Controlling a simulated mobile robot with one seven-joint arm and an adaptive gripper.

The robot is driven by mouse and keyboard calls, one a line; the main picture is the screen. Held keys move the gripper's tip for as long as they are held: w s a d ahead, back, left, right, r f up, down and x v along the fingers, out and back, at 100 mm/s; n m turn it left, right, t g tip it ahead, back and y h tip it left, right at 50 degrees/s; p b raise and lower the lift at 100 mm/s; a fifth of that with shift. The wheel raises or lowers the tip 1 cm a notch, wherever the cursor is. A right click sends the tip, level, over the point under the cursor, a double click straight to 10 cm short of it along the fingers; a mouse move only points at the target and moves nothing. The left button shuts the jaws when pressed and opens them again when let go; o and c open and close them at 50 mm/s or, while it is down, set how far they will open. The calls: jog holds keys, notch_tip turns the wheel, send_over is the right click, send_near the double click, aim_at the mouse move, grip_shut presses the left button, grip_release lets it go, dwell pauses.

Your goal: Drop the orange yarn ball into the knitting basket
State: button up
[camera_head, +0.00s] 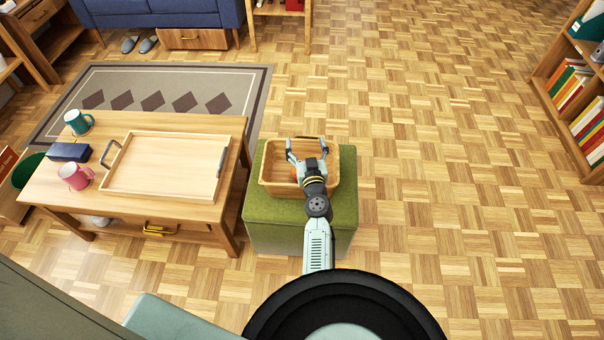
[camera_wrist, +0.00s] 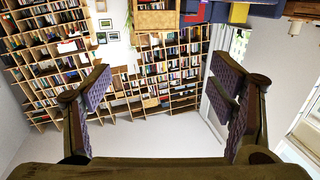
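The knitting basket (camera_head: 265,180), a tan rectangular tub, stands on a green ottoman (camera_head: 270,233) in the head view. My gripper (camera_head: 307,150) is over the basket, its two fingers spread apart with nothing visible between them. A small orange patch, likely the orange yarn ball (camera_head: 294,174), shows at the left of my wrist, within the basket's outline; my gripper hides most of it. In the wrist view my gripper (camera_wrist: 160,85) is open and empty, and neither basket nor ball shows there.
Left of the ottoman is a low wooden table (camera_head: 228,190) with a tray (camera_head: 165,163), a teal mug (camera_head: 78,122), a pink mug (camera_head: 75,176) and a dark blue box (camera_head: 69,152). A bookcase (camera_head: 548,88) stands far right. Parquet floor right of the ottoman is clear.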

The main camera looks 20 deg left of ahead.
jog(key=shift+o, duration=0.4)
jog(key=v, duration=0.7)
jog(key=shift+s, duration=0.25)
jog(key=shift+d, duration=0.1)
